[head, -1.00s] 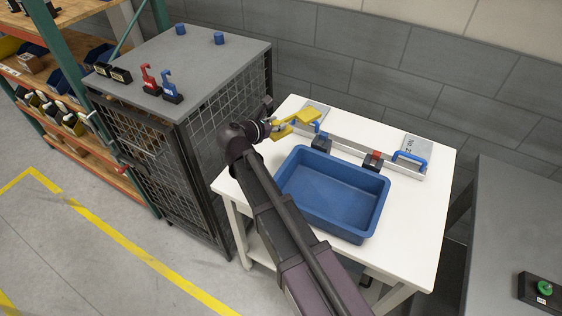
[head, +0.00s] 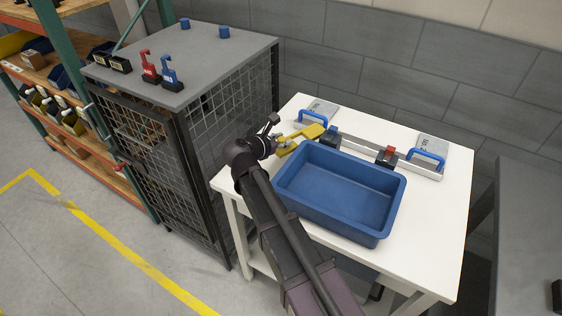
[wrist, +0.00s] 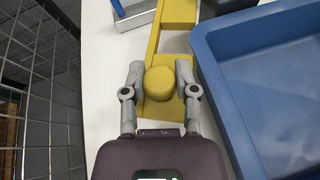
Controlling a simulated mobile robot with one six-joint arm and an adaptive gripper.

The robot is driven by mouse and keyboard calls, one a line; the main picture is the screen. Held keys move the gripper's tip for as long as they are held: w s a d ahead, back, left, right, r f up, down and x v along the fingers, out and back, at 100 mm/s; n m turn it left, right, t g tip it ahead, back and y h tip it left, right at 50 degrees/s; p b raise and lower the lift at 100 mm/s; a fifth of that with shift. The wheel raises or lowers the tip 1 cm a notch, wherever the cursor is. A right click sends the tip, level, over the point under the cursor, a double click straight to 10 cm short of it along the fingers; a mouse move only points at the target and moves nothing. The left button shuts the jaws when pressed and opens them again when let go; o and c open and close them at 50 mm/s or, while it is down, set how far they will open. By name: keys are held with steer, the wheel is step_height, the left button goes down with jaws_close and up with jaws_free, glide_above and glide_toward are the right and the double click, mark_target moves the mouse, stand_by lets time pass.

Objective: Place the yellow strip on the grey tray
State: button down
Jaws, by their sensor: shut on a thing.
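The yellow strip (head: 312,131) is a flat bar with an open slot and a round knob (wrist: 160,83). My gripper (wrist: 160,72) is shut on the knob, one finger on each side. In the head view my gripper (head: 279,143) is at the white table's left side, with the strip reaching right from it. The strip is low over the table; I cannot tell whether it touches. A long grey tray (head: 362,147) with blue handles lies along the back of the table. The strip's far end covers part of its left end in the head view.
A deep blue bin (head: 340,190) stands just right of the strip, close to my gripper. A mesh cage (head: 215,110) is close on the left. Grey plates (head: 432,147) lie behind the tray. The white table (head: 440,220) is clear at front right.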

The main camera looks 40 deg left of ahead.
steer(key=shift+f+b, duration=1.15)
steer(key=shift+f, duration=0.35)
steer(key=shift+f+b, duration=1.95)
steer(key=shift+c, duration=1.9)
jaws_free()
